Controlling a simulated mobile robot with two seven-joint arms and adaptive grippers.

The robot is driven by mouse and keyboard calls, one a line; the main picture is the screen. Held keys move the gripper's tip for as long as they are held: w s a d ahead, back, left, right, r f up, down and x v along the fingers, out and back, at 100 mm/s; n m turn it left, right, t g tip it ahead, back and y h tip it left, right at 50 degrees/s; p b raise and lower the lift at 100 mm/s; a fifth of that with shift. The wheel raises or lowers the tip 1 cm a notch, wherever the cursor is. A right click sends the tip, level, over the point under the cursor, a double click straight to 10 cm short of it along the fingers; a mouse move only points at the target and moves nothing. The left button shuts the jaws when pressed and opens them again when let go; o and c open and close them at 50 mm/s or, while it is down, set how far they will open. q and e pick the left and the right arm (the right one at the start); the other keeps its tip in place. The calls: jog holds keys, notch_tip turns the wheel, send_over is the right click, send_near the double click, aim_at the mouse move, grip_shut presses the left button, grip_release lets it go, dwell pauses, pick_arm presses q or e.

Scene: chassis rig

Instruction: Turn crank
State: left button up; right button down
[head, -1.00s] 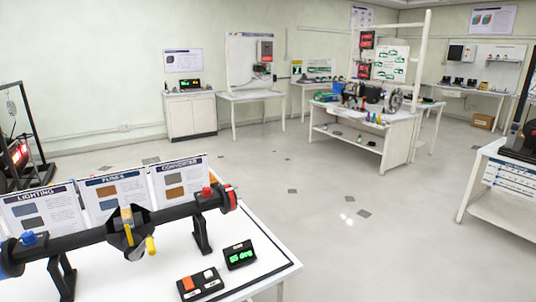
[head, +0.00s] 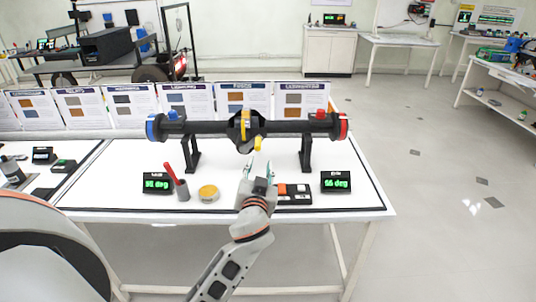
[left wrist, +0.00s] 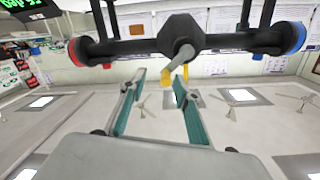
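A black axle rig (head: 290,129) stands on the white table, with a blue left end and a red right end. Its centre housing (head: 240,128) has a yellow band. A crank with a yellow handle (head: 258,144) sticks out at the housing's front. My left gripper (head: 258,165) is just below the handle. In the left wrist view its teal fingers (left wrist: 159,82) are spread and empty. My right gripper is not in view.
Two green displays, left (head: 157,183) and right (head: 335,182), sit at the table's front. Between them are a cup with a red tool (head: 183,190), a yellow round container (head: 208,193) and a button box (head: 294,194). Information panels (head: 243,98) stand behind. The floor at right is clear.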

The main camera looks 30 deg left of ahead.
aim_at(258, 149)
pick_arm(q)
jog(key=shift+w+a+r+n+y, duration=0.15)
jog(key=shift+a+r+n+y, duration=0.15)
jog(key=shift+r, duration=0.35)
jog(key=shift+w+a+r+n+y, duration=0.1)
jog(key=shift+a+r+n+y, duration=0.15)
jog(key=shift+r, duration=0.35)
jog(key=x, duration=0.7)
jog(key=shift+w+a+f+p, duration=0.1)
jog(key=shift+w+a+p, duration=0.05)
jog(key=shift+w+p, duration=0.15)
grip_shut()
